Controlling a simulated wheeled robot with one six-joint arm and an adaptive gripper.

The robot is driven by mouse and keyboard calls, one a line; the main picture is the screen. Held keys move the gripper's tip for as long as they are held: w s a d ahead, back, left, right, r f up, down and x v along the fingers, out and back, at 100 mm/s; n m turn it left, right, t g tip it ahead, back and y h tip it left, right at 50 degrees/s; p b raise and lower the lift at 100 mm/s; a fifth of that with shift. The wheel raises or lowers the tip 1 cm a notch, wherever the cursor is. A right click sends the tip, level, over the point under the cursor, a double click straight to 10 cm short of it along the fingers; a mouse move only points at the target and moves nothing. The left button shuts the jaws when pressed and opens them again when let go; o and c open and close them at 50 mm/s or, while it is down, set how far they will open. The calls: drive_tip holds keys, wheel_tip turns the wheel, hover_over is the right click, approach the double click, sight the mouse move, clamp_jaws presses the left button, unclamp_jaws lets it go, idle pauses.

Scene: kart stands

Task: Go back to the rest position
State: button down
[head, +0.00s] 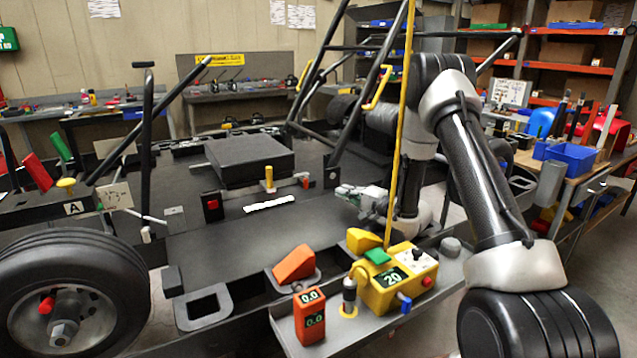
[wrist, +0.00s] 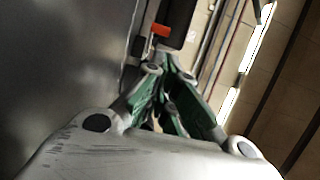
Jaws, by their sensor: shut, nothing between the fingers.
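My gripper (head: 347,190) is over the right part of the dark kart deck in the head view, close to the yellow upright pole. My arm reaches in from the right and partly hides the area behind it. In the wrist view the green-padded fingers of my gripper (wrist: 168,82) are together, with nothing held between them. A red-orange part (wrist: 160,30) on a dark block shows just beyond the fingertips; whether they touch cannot be told.
A yellow pole (head: 400,120) rises beside my arm. A wheel (head: 70,295) is at left, a workbench (head: 580,175) at right.

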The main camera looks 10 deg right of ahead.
drive_tip(key=s+d+r+n+g+h, duration=0.2)
drive_tip(key=d+r+n+h, duration=0.35)
drive_tip(key=r, duration=0.75)
drive_tip(key=s+d+r+g+h, duration=0.1)
drive_tip(key=s+d+r+h, duration=0.15)
drive_tip(key=s, duration=0.25)
drive_tip(key=s+d+r+g+h, duration=0.1)
drive_tip(key=s+d+r+h, duration=0.1)
drive_tip(key=s+d+r, duration=0.3)
drive_tip(key=s+a+n+g, duration=0.2)
drive_tip(key=s+g, duration=0.1)
drive_tip(key=s, duration=1.3)
drive_tip(key=s+a+n+g, duration=0.1)
drive_tip(key=s+n+g, duration=0.2)
drive_tip(key=s, duration=1.4)
drive_tip(key=shift+s+a, duration=0.2)
drive_tip(key=shift+a, duration=0.15)
